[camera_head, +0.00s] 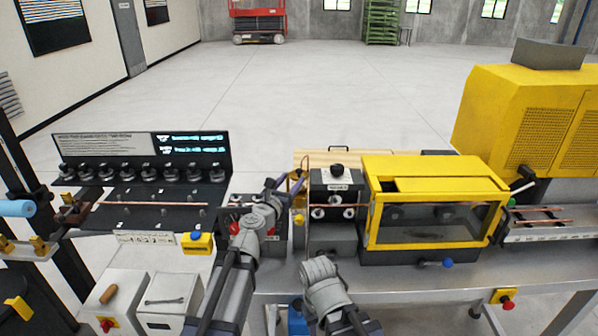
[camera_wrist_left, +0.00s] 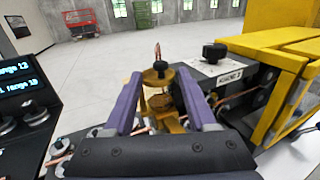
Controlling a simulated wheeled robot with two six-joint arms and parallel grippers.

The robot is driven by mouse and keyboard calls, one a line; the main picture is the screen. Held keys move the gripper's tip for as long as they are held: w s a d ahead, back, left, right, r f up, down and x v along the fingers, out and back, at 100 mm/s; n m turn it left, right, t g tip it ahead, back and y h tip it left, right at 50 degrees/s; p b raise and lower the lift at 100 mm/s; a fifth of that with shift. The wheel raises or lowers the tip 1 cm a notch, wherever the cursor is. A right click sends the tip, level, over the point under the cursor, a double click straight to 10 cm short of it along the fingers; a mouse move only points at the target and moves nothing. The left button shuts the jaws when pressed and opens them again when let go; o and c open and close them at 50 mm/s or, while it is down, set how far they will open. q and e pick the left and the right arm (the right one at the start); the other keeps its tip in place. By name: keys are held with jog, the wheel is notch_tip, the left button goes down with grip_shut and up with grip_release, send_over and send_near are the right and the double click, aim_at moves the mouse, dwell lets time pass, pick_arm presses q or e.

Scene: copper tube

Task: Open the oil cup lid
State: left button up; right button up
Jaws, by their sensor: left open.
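The brass oil cup (camera_head: 298,189) stands at the left end of the small grey machine. In the left wrist view its round, brass-coloured lid (camera_wrist_left: 157,77) lies about level on top, with a thin copper-coloured piece rising above it. My left gripper (camera_head: 284,186) is at the cup. In the left wrist view its two purple fingers (camera_wrist_left: 160,100) are apart, one on each side of the cup, and do not visibly grip it. The lower cup is partly hidden behind the gripper body. My right arm shows at the bottom centre, but no right fingers are visible.
The grey machine's black knob (camera_head: 337,170) is close right of the cup. A yellow-framed enclosure (camera_head: 437,167) stands further right. A black panel with several knobs (camera_head: 140,172) is to the left.

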aim_at(298, 173)
pick_arm(q)
jog(key=x, duration=0.6)
jog(key=shift+w+d, duration=0.1)
jog(key=shift+w, duration=0.1)
jog(key=shift+s, duration=0.1)
grip_shut()
